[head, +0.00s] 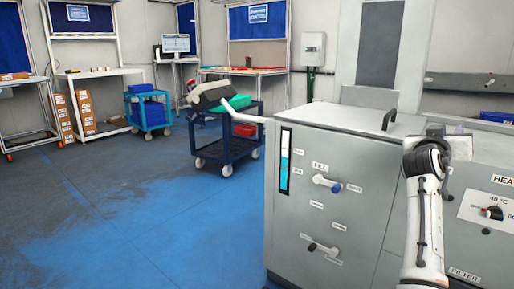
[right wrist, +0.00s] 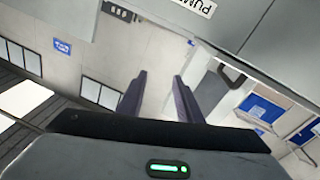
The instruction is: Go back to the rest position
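My right arm comes up from the bottom right of the head view, in front of the grey machine (head: 330,190). Its gripper end is around the machine's top edge, and the fingers are not clear in that view. In the right wrist view my right gripper (right wrist: 160,76) shows two dark fingers apart, with nothing between them. My left gripper is not in view. No hand-held scanner or barcoded item can be made out for certain.
The grey machine with knobs and handles fills the right side, close to my right arm. A smaller blue cart (head: 150,110) is farther left. Blue floor at left is clear.

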